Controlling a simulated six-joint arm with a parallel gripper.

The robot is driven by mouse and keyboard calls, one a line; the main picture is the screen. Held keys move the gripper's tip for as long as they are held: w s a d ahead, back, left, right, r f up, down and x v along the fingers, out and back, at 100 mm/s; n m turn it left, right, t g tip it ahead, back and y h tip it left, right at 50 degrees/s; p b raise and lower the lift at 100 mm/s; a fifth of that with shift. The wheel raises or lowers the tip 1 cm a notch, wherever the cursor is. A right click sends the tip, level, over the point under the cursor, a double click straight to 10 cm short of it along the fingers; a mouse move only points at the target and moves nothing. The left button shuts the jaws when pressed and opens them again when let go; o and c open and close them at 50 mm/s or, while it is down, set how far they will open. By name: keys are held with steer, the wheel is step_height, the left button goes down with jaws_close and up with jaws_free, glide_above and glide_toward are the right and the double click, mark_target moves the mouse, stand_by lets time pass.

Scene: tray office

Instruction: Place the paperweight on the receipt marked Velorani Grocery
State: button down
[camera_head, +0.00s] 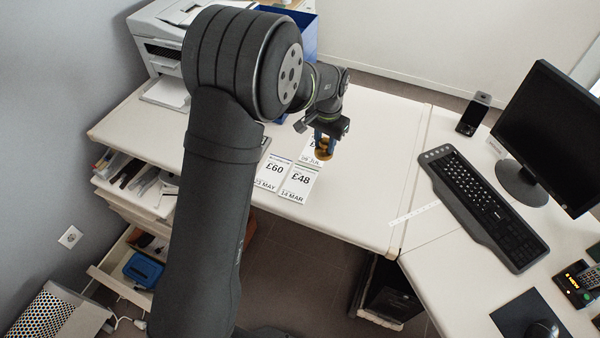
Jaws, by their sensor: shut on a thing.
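My gripper (325,143) is shut on a round brass-coloured paperweight (323,154). The paperweight is over or on the right edge of a receipt (309,157) dated 28 JUL, which it and the gripper partly cover. I cannot tell whether it touches the paper. A receipt reading £60, 23 MAY (271,175) lies to the left. A receipt reading £48, 14 MAR (299,183) lies in front, towards the desk edge. The shop names are too small to read, so I cannot tell which is Velorani Grocery.
A dark flat object (265,147) shows beside my arm. A printer (160,45) and blue bin (303,35) stand at the back left. Bare desk (375,160) lies right of the receipts, then a keyboard (483,207), speaker (473,114) and monitor (550,130).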

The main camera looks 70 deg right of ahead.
steer(key=s+a, duration=0.5)
steer(key=a, duration=0.4)
glide_above(299, 182)
step_height(299, 182, down, 6)
steer(key=shift+f, duration=2.2)
steer(key=shift+f, duration=0.15)
steer(key=c, duration=1.1)
jaws_free()
steer(key=shift+o, duration=0.2)
